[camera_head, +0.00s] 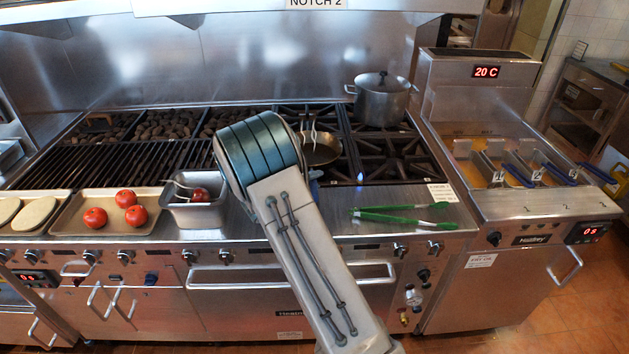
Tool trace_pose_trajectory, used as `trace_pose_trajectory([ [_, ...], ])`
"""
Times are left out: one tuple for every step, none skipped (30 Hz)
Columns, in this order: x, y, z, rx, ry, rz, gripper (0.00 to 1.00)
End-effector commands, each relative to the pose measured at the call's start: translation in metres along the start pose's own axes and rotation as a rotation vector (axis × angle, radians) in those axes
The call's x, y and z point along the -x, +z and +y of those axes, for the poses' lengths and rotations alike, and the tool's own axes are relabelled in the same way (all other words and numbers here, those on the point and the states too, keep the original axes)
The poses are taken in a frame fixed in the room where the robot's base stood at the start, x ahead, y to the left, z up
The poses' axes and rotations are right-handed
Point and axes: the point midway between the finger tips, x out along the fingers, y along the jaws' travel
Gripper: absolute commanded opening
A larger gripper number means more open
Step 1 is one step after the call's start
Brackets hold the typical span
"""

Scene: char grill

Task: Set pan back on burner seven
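A dark round pan (322,150) sits over the burner grates right of my arm, toward the left of the burner section. My arm hides its left part, and I cannot tell whether it rests fully on a grate. Thin pale curved parts cross above it; I cannot tell what they belong to. The burner grates (392,155) right of the pan are bare, and a small blue flame (360,178) shows at the front. No burner number is readable. My arm fills the middle of the view, and my gripper is hidden behind it.
A lidded pot (381,99) stands on the back right burner. Green tongs (400,215) lie on the front ledge. A tray (70,217) with tomatoes and a metal container (196,213) sit left of my arm. A fryer (500,170) stands at the right.

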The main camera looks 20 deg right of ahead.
Motion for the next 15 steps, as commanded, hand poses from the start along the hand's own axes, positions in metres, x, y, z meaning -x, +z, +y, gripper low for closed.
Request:
trace_pose_trajectory([
  [0.000,0.000,0.001,-0.001,0.001,0.000,0.44],
  [0.000,0.000,0.001,-0.001,0.001,0.000,0.44],
  [0.000,0.000,0.001,-0.001,0.001,0.000,0.44],
  [0.000,0.000,0.001,-0.001,0.001,0.000,0.44],
  [0.000,0.000,0.001,-0.001,0.001,0.000,0.44],
  [0.000,0.000,0.001,-0.001,0.001,0.000,0.44],
  [0.000,0.000,0.001,-0.001,0.001,0.000,0.44],
  [0.000,0.000,0.001,-0.001,0.001,0.000,0.44],
  [0.000,0.000,0.001,-0.001,0.001,0.000,0.44],
  [0.000,0.000,0.001,-0.001,0.001,0.000,0.44],
  [0.000,0.000,0.002,-0.002,0.001,0.000,0.44],
  [0.001,0.000,0.004,-0.002,0.001,0.000,0.44],
  [0.004,0.000,0.004,-0.002,0.000,0.001,0.44],
  [0.008,-0.001,0.003,-0.001,0.000,0.002,0.44],
  [0.014,-0.001,0.003,-0.002,-0.001,0.003,0.44],
])
